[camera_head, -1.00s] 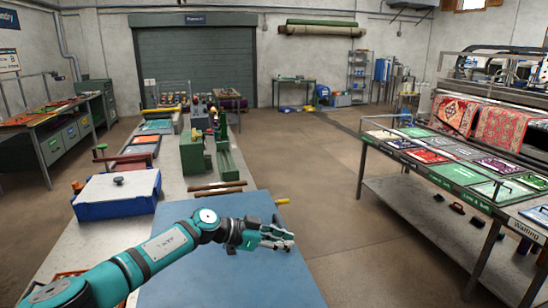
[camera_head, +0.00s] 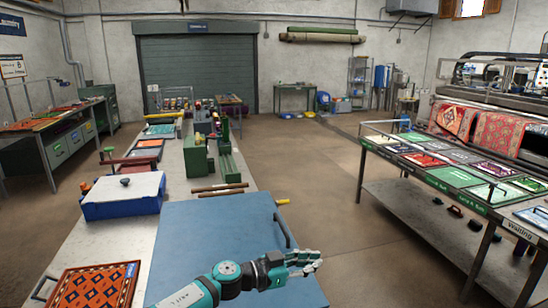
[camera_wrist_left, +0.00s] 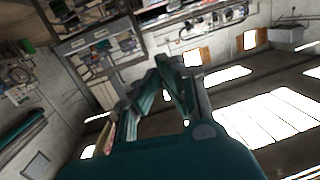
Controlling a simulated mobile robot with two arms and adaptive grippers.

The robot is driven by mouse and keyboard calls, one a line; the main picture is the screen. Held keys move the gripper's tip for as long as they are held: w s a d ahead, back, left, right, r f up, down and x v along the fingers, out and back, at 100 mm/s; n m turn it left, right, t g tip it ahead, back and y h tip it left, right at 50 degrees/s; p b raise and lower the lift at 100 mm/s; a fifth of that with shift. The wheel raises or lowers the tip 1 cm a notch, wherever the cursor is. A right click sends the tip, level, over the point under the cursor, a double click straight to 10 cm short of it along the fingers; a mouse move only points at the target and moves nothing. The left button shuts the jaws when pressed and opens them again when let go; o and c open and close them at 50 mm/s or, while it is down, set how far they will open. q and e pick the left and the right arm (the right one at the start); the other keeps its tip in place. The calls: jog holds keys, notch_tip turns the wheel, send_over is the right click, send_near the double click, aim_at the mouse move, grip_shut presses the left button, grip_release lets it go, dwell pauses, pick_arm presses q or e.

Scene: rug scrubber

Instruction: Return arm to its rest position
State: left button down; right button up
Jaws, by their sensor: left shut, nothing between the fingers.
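My left arm comes in from the bottom of the head view. My left gripper (camera_head: 308,262) is shut and empty, above the right edge of the blue board (camera_head: 215,235) on the long bench. In the left wrist view the fingers of my left gripper (camera_wrist_left: 165,65) stand close together, with nothing held; behind them are the wall and the bright roof windows. My right gripper is not in view.
A blue box with a white lid (camera_head: 122,192) and a patterned rug tray (camera_head: 95,285) sit on the bench at left. A green machine (camera_head: 222,158) stands beyond the board. A sample table (camera_head: 455,177) is at right. The floor (camera_head: 350,210) between is clear.

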pick_arm(q)
jog(key=s+a+f+n+t+y, duration=0.6)
jog(key=s+a+f+n+y, duration=0.65)
jog(key=s+a, duration=0.35)
jog(key=s+a+f+g+y, duration=0.1)
jog(key=s+a+f+g, duration=0.15)
jog(key=s+a, duration=0.4)
jog(key=s+a+f+g+y, duration=0.1)
jog(key=s+a+g, duration=0.2)
jog(key=s, duration=0.6)
jog(key=s+a+f+g+y, duration=0.1)
jog(key=s+a+f+g, duration=0.2)
jog(key=s, duration=0.5)
notch_tip(320, 180, down, 30)
jog(key=s+a+g+b, duration=0.1)
jog(key=s+g+b, duration=0.1)
jog(key=b, duration=0.2)
jog(key=s+a+f+b, duration=0.3)
jog(key=s+f, duration=1.4)
jog(key=f, duration=0.2)
jog(key=shift+m+g, duration=0.35)
jog(key=shift+m, duration=0.1)
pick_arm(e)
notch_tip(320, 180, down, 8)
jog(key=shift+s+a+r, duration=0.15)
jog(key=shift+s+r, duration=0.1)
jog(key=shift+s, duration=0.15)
